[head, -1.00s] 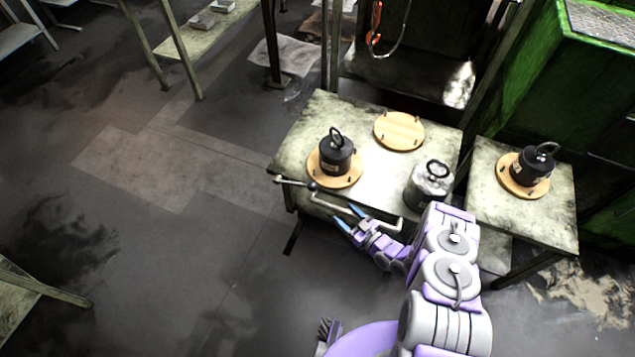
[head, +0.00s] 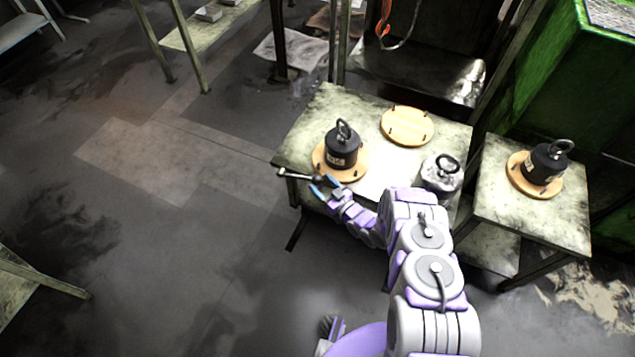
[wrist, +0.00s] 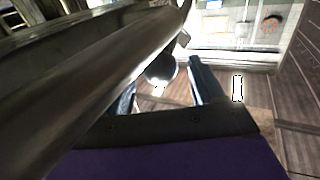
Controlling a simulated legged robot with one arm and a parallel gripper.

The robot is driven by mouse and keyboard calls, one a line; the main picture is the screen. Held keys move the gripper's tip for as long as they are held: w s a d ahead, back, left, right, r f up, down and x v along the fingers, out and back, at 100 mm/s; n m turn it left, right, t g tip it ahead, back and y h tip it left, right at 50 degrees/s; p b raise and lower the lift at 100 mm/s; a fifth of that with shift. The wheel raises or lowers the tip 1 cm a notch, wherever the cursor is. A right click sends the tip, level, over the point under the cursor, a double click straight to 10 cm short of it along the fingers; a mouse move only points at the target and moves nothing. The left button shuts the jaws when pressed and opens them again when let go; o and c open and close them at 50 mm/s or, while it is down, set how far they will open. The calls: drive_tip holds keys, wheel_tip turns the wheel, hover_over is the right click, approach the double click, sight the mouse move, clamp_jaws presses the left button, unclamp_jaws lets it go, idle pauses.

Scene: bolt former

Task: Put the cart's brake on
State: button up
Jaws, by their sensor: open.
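The cart (head: 300,148) is a worn, pale metal table in front of my arm. In the wrist view a shiny rounded metal end (wrist: 160,70) shows between or just beyond the open fingers (wrist: 165,88). A thick metal bar (wrist: 100,75) crosses close to the camera. I cannot tell whether the fingers touch the lever.
The cart bears a black weight (head: 342,148) on a wooden disc, an empty wooden disc (head: 407,126) and a grey weight (head: 441,176). A second table (head: 490,205) with another black weight (head: 547,163) stands to the right.

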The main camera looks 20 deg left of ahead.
drive_tip(key=shift+x, duration=1.45)
clamp_jaws()
